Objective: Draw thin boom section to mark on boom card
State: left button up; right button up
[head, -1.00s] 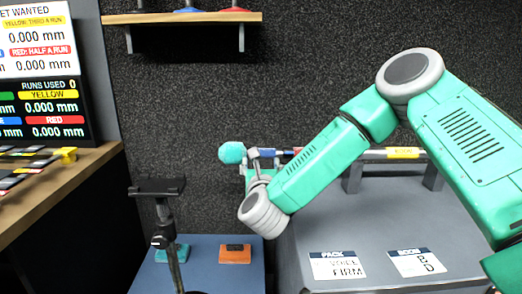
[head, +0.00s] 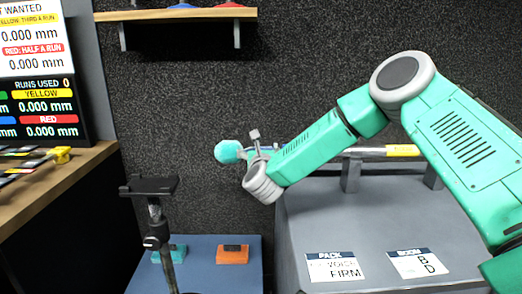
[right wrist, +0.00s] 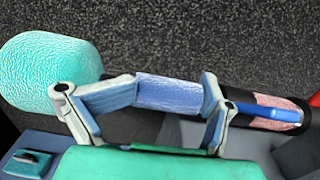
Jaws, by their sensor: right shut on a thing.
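The boom pole (head: 375,151) lies level across two grey uprights on the grey case, with a yellow band (head: 402,150) on its right part. A teal foam windshield (head: 229,151) is at its left end. My right gripper (head: 256,146) is at the boom just right of the foam, partly hidden by its own wrist. In the right wrist view its fingers are shut on the boom's blue section (right wrist: 170,93). A reddish band (right wrist: 280,105) lies further right there. The boom card (head: 418,263), showing B and D, lies on the case. My left gripper is out of view.
A pack card (head: 335,266) lies left of the boom card. A blue table with an orange block (head: 233,254) and a teal block (head: 171,253) is front centre. A dark stand (head: 150,186) rises before it. A readout board (head: 40,105) and wooden counter are left.

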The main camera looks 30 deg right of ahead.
aim_at(216, 151)
jog(key=shift+s+d+h, duration=0.1)
jog(key=shift+d+h, duration=0.2)
jog(key=shift+d, duration=0.3)
jog(key=c, duration=0.6)
jog(key=shift+a+g, duration=0.1)
jog(key=shift+g, duration=0.2)
jog(key=shift+c, duration=0.3)
jog(key=shift+a, duration=0.25)
jog(key=w+a+b, duration=0.1)
jog(key=a, duration=0.1)
jog(key=w+a+b, duration=0.1)
jog(key=a+b, duration=0.1)
jog(key=w+a+b, duration=0.1)
jog(key=w+a, duration=0.1)
jog(key=shift+w+a+f+b, duration=0.1)
jog(key=shift+a+f+b, duration=0.1)
jog(key=shift+a+b, duration=0.15)
jog(key=w+a, duration=0.2)
jog(key=a, duration=0.1)
jog(key=w+a+b, duration=0.1)
jog(key=a, duration=0.1)
jog(key=shift+a+r, duration=0.1)
jog(key=shift+s+d, duration=0.1)
jog(key=shift+d, duration=0.1)
